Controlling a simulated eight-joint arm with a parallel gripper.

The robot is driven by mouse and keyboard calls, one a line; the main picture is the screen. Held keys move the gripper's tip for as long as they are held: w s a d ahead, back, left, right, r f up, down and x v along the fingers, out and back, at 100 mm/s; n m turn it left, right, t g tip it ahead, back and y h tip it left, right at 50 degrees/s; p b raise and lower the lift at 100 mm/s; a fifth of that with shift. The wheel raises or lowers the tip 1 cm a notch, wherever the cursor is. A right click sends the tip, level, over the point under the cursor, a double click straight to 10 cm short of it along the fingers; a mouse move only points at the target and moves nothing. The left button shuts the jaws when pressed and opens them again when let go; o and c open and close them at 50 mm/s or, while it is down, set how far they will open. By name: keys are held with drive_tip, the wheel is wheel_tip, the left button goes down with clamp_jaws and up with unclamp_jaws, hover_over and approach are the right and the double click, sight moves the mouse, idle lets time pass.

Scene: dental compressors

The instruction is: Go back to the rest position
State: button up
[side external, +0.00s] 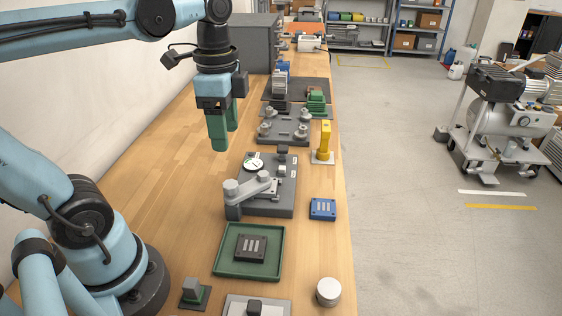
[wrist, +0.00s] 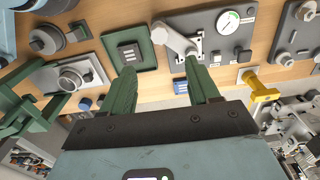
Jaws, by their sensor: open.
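My gripper (side external: 224,134) hangs above the wooden bench (side external: 158,150), left of the row of fixtures, with its green fingers pointing down. In the wrist view my gripper (wrist: 164,88) shows two green fingers spread apart with nothing between them. It is clear of the fixtures and the bench top. A grey fixture with a dial gauge and a lever clamp (side external: 262,188) stands to the right of and nearer than the gripper in the side view.
A green tray (side external: 221,262) holds a dark block (side external: 250,248). A blue block (side external: 323,208), a yellow post (side external: 324,140) and a silver cylinder (side external: 328,291) stand along the right edge. A grey plate with several knobs (side external: 284,129) lies farther back. The bench's left side is mostly bare.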

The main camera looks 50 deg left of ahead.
idle(0.3)
drive_tip(key=w+d+f+n+t, duration=0.3)
drive_tip(key=f+n+t, duration=0.3)
drive_tip(key=n, duration=0.3)
drive_tip(key=shift+f+t, duration=0.15)
drive_tip(key=shift+t, duration=0.35)
drive_tip(key=shift+w+d, duration=0.1)
